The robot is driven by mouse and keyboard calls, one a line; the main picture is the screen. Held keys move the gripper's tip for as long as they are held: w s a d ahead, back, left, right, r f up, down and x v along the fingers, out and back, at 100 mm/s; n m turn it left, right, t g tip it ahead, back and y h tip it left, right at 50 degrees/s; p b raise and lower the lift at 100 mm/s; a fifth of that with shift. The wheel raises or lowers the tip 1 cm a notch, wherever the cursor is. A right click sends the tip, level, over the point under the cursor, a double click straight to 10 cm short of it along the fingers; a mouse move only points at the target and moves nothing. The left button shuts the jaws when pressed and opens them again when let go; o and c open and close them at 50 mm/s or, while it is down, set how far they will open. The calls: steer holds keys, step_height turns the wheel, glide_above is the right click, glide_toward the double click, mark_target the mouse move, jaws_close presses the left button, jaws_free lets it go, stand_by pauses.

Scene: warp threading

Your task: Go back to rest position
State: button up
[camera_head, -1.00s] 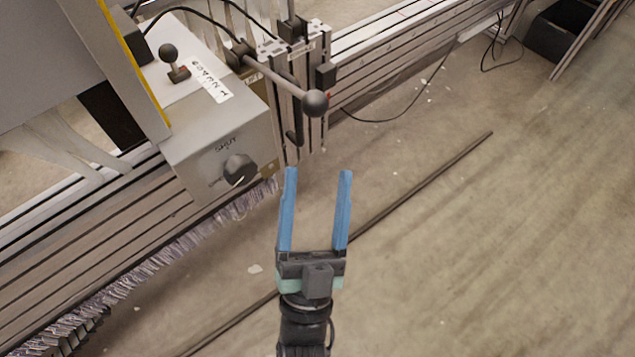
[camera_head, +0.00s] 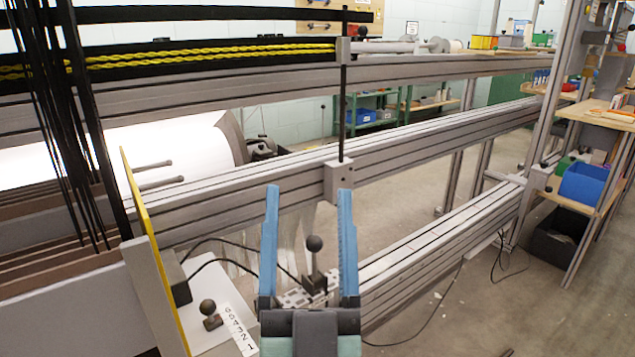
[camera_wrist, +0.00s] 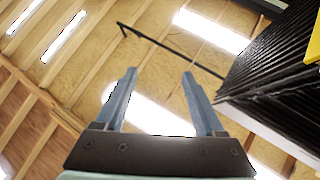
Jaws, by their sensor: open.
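My gripper (camera_head: 309,240) has two blue fingers, spread apart with nothing between them. In the head view it points up in front of the machine's grey rails. In the wrist view my gripper (camera_wrist: 160,95) is also open and empty, with a wooden ceiling and bright light panels behind it. The control box top (camera_head: 218,310) with a black ball-topped stick (camera_head: 211,315) is at the lower left of the gripper.
The grey frame rails (camera_head: 420,140) cross behind the gripper. A yellow-edged panel (camera_head: 150,240) and dark hanging strands (camera_head: 60,130) stand at the left. A shelf with a blue bin (camera_head: 583,184) stands at the right. Bare floor (camera_head: 460,320) lies at the lower right.

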steer(key=s+r+n+p, duration=0.1)
steer(key=s+r+p, duration=0.2)
steer(key=r, duration=0.8)
steer(key=s+r+p, duration=0.2)
steer(key=r+p, duration=0.1)
steer(key=r, duration=0.7)
steer(key=s+r+n+p, duration=0.1)
steer(key=s+r+p, duration=0.2)
steer(key=r, duration=0.8)
step_height(320, 180, up, 35)
steer(key=w+p, duration=0.1)
steer(key=p, duration=3.6)
steer(key=shift+d+r+t, duration=0.15)
steer(key=shift+d+t, duration=0.15)
steer(key=shift+d, duration=0.05)
steer(key=shift+a, duration=0.1)
